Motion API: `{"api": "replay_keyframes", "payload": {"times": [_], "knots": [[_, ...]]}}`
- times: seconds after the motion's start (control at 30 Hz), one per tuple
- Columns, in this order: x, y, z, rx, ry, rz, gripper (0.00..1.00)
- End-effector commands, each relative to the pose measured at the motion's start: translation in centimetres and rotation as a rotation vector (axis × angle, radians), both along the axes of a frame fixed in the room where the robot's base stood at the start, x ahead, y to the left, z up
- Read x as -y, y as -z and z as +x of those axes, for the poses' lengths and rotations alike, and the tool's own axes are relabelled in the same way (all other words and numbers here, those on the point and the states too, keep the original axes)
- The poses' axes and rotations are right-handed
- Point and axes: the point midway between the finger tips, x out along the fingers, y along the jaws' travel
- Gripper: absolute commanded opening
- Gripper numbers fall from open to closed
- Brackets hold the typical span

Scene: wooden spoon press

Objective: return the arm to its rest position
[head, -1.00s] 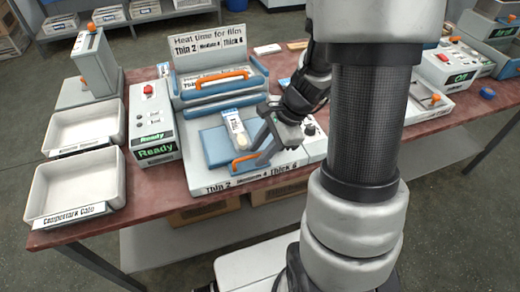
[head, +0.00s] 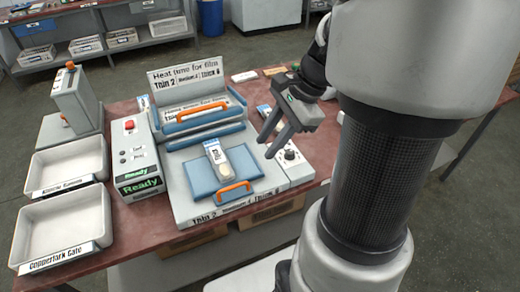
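My gripper (head: 265,148) hangs above the right part of the press, clear of it, with its two fingers apart and nothing seen between them. My arm rises from it to the right side of the head view. The press (head: 183,213) is a grey machine with a blue pad (head: 202,178) and an orange front handle (head: 235,187). A film packet (head: 217,158) with a pale spoon-like end lies on the pad. The blue upper bar (head: 204,128) with its orange handle stands raised behind.
A control box (head: 140,165) reading "Ready" with a red button stands left of the press. Two white trays (head: 65,225) lie at the far left. A dial (head: 289,154) is at the press's right. Another packet (head: 264,112) lies behind my gripper. Shelves stand at the back.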

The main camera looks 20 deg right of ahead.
Motion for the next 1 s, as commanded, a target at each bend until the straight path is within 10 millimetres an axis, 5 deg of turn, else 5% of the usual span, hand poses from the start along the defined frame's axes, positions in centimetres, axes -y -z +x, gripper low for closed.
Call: {"api": "replay_keyframes", "payload": {"times": [0.67, 0.83, 1.0], "knots": [[0.1, -1.2, -0.3, 0.008, -0.019, -0.008, 0.28], [-2.8, -5.8, -1.7, 0.122, -0.264, -0.113, 0.28], [-6.8, -12.1, -5.0, 0.318, -0.728, -0.356, 0.28]]}}
